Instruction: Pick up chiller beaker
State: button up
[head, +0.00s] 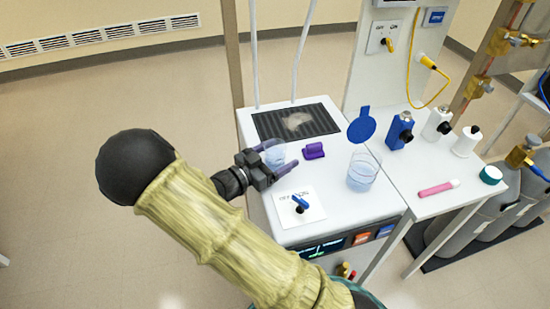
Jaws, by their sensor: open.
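My gripper (279,157) reaches in from the left over the white bench-top unit (345,212), its dark body level with the top's left edge. Its two purple-grey fingers are spread apart. A small clear beaker with a pale blue tint (275,155) stands between or just beyond the fingers and is partly hidden by them; I cannot tell whether they touch it. A larger clear beaker (361,174) with pale blue liquid stands farther right on the same top. The picture does not show a label marking either as the chiller beaker.
A purple block (313,151) sits just right of the fingers. A dark ribbed mat (297,121) lies behind, a white plate with a blue valve handle (300,203) in front. A blue round paddle (362,126), several bottles (438,123) and a pink marker (438,188) are to the right.

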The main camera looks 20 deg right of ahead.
jog(key=shift+w+d, duration=0.2)
jog(key=shift+d, duration=0.35)
jog(key=shift+c, duration=0.3)
jog(key=c, duration=1.1)
